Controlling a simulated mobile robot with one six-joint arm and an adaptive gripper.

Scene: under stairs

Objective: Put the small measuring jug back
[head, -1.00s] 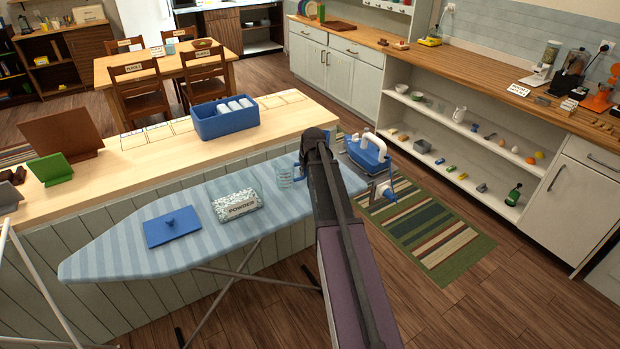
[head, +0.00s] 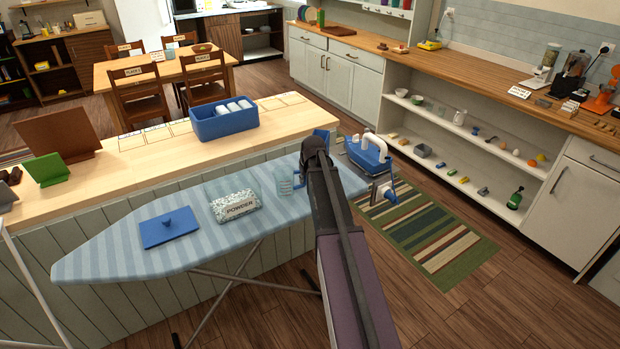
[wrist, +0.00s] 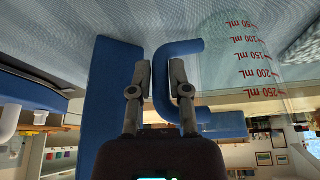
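The small measuring jug (head: 285,187) is clear with red mL marks and a blue handle. It is at the right part of the ironing board (head: 110,250), between the powder bag and the iron. In the wrist view the jug (wrist: 245,65) appears upside down, its marks inverted, with the C-shaped handle towards me. My gripper (wrist: 160,78) has one finger on each side of the handle's upright bar, with little gap, and looks shut on it. In the head view my arm hides the fingers. I cannot tell whether the jug's base touches the board.
The powder bag (head: 233,205) and a blue lidded piece (head: 170,228) lie left of the jug. The blue iron (head: 367,155) stands close on the right. The counter (head: 180,150) with a blue caddy (head: 223,125) is behind. Low shelves (head: 436,135) at right hold several small items.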

